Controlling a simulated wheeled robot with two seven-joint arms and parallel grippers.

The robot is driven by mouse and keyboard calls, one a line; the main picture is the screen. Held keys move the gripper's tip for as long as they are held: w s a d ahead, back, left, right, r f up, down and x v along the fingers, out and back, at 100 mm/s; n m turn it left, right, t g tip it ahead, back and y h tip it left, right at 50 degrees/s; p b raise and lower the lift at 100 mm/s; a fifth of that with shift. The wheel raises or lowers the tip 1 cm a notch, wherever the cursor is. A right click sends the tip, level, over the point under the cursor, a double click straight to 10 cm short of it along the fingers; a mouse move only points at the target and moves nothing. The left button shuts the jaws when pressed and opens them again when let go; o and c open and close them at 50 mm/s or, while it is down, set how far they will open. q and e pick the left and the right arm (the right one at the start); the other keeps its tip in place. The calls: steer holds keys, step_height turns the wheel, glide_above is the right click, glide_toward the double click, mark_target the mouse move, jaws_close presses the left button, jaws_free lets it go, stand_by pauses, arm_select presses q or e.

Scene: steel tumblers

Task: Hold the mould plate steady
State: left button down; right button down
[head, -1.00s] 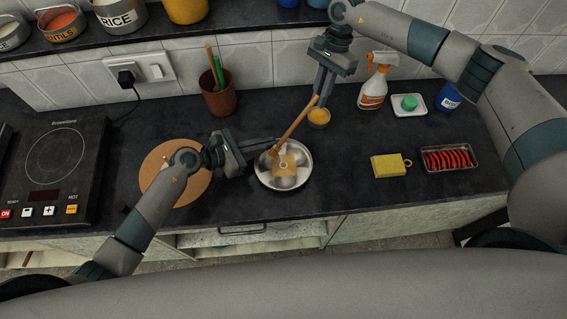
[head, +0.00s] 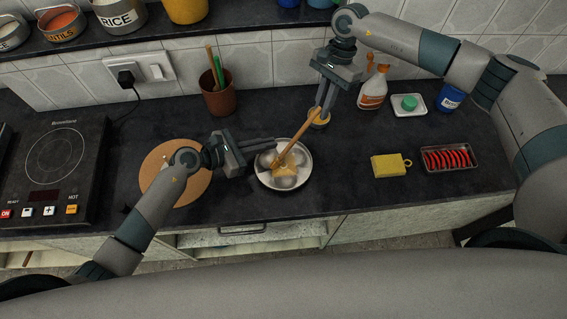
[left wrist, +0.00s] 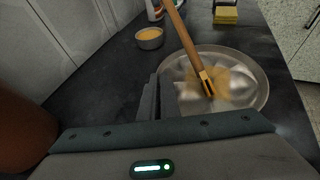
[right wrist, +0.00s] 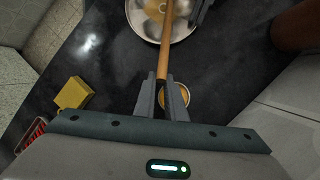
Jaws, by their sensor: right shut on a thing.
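The mould plate (head: 262,181) is a round shallow steel dish with several rounded bumps, flat on the dark counter. It also shows in the left wrist view (left wrist: 262,88), with a yellowish smear around the brush. My left gripper (head: 274,145) is at the plate's left rim with its fingers a little apart, pointing right. I cannot tell whether they touch the rim. My right gripper (head: 322,116) is shut on the wooden handle of a brush (head: 297,138). The brush slants down to the left, its head (head: 281,168) over the plate's bumps.
A small bowl of yellow liquid (right wrist: 174,98) stands behind the plate, partly behind my right gripper. A round wooden board (head: 152,163) lies left. A yellow sponge (head: 387,166) and a tray of red pieces (head: 426,158) lie right. A brown pot (head: 219,98) stands behind.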

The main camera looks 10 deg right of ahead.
arm_select(q)
steer(key=shift+f, duration=0.15)
arm_select(e)
steer(key=shift+s, duration=0.1)
steer(key=shift+s+f, duration=0.1)
steer(key=shift+s, duration=1.85)
steer(key=shift+w, duration=0.1)
steer(key=shift+w, duration=1.95)
steer(key=shift+w, duration=0.15)
steer(key=w, duration=0.3)
steer(key=shift+w, duration=0.3)
